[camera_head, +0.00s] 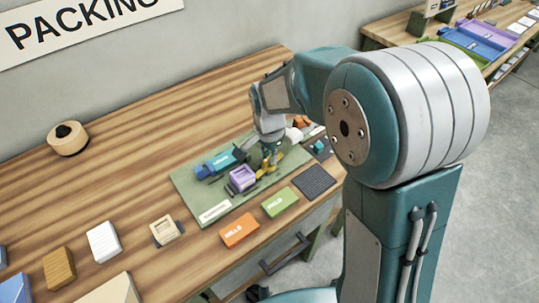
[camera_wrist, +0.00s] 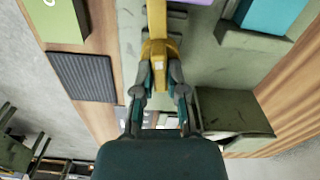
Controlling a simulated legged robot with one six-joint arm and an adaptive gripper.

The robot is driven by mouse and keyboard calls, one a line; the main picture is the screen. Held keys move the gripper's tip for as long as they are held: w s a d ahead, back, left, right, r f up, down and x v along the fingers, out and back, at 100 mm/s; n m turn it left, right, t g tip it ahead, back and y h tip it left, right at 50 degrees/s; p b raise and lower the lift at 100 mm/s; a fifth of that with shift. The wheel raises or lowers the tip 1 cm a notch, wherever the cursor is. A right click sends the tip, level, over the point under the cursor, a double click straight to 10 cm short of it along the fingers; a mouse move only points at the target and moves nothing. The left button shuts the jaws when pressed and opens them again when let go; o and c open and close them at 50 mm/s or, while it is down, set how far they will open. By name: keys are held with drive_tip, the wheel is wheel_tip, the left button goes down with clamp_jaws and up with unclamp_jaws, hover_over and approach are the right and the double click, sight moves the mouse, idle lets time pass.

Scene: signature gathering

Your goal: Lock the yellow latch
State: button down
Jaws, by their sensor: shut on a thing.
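The yellow latch (camera_wrist: 157,22) runs down from the top of the wrist view as a bar, with a wider block at its lower end. My gripper (camera_wrist: 159,72) is shut on that lower end, one finger on each side. In the head view my gripper (camera_head: 270,157) points down over the right part of a green board (camera_head: 190,193), where some of the yellow latch (camera_head: 293,161) shows beside it. My arm and fingers hide part of the latch, and I cannot tell whether it is locked.
A purple block (camera_head: 242,179) and a blue-teal part (camera_head: 222,163) sit on the board close to my gripper. Orange (camera_head: 239,230) and green (camera_head: 280,202) blocks and a dark ribbed pad (camera_head: 313,180) lie along the table's front.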

drive_tip(key=shift+s+m, duration=0.1)
drive_tip(key=shift+m, duration=0.9)
drive_tip(key=c, duration=0.7)
unclamp_jaws()
drive_tip(key=shift+a, duration=0.2)
wheel_tip(320, 180, up, 12)
drive_tip(key=shift+a+f, duration=0.1)
